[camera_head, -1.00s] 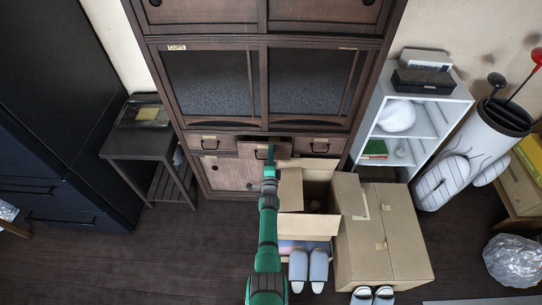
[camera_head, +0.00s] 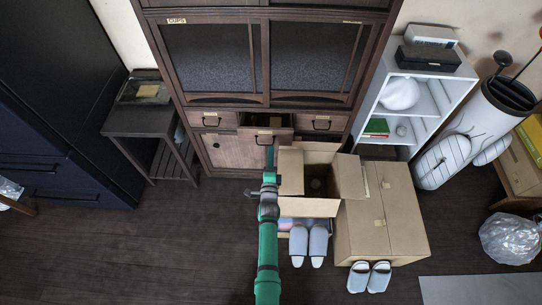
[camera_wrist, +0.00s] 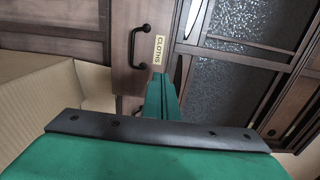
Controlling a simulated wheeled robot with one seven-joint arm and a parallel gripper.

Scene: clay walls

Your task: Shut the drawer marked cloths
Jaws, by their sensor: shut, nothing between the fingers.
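The cloths drawer (camera_head: 283,133) is pulled out from the middle of the dark wooden cabinet's drawer row. Its open top shows in the head view. In the wrist view its brown front (camera_wrist: 126,72) bears a black bar handle (camera_wrist: 134,47) and a pale label reading CLOTHS (camera_wrist: 158,50). My gripper (camera_head: 270,150) is shut and empty, just in front of and below the drawer front in the head view. In the wrist view its fingers (camera_wrist: 168,82) point at the front by the label's end. I cannot tell whether they touch it.
An open cardboard box (camera_head: 305,208) stands close right of my gripper, with a closed box (camera_head: 385,240) beside it. Slippers (camera_head: 318,245) lie before them. A dark side table (camera_head: 140,122) is at left. The floor (camera_head: 150,250) at front left is clear.

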